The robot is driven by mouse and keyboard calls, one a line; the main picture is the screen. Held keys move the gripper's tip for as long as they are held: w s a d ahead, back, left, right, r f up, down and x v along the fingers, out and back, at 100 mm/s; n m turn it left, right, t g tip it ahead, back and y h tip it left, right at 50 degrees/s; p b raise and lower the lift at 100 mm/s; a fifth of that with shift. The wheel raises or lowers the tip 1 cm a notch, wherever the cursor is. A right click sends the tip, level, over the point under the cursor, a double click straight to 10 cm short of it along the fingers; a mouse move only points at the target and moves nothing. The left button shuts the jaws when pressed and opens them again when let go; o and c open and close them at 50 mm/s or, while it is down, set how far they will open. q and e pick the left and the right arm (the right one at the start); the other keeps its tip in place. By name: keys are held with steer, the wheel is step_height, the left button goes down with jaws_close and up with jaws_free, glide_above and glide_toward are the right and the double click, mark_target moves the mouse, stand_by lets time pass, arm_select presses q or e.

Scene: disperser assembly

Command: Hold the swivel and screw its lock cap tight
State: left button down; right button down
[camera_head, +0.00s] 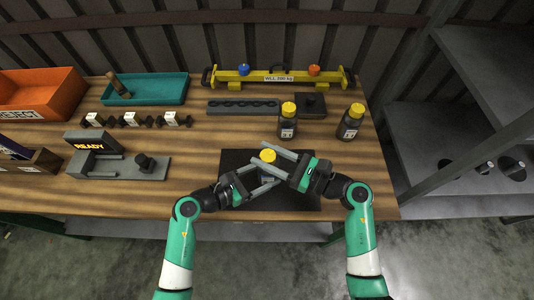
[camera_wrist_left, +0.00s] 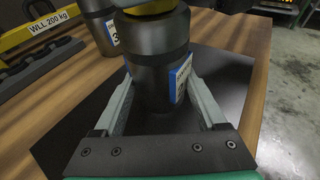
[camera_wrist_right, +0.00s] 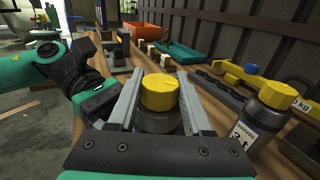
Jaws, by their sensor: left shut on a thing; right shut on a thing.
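A dark, bottle-shaped swivel stands upright over the black mat (camera_head: 233,160), and its body (camera_wrist_left: 152,62) fills the middle of the left wrist view with a blue-and-white label on its right side. Its yellow lock cap (camera_head: 267,155) sits on top; it also shows in the right wrist view (camera_wrist_right: 160,92). My left gripper (camera_head: 268,180) is shut on the swivel's body, one finger on each side. My right gripper (camera_head: 277,158) is shut on the lock cap from the right. The joint under the cap is partly hidden by the fingers.
Two more yellow-capped swivels (camera_head: 287,120) (camera_head: 351,121) stand behind and to the right. A yellow lifting beam (camera_head: 278,79), a teal tray (camera_head: 160,90), an orange reject bin (camera_head: 62,96) and a fixture with a READY display (camera_head: 88,142) are also on the bench.

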steer(key=shift+f+m+t, duration=0.1)
steer(key=shift+m+t, duration=0.2)
steer(key=shift+t, duration=0.1)
steer(key=m+t+h, duration=0.3)
steer(key=shift+f+t, duration=0.1)
steer(key=shift+t, duration=0.2)
steer(key=shift+w+f+m+t+h, duration=0.1)
steer(key=shift+f+m+t+h, duration=0.05)
steer(key=shift+m+t+h, duration=1.85)
steer(key=shift+g+h, duration=0.4)
steer(key=shift+h, duration=0.1)
steer(key=c, duration=0.6)
jaws_free()
steer(key=shift+o, duration=1.4)
steer(key=shift+r+t, duration=0.25)
steer(key=shift+t, duration=0.05)
steer(key=shift+d, duration=0.1)
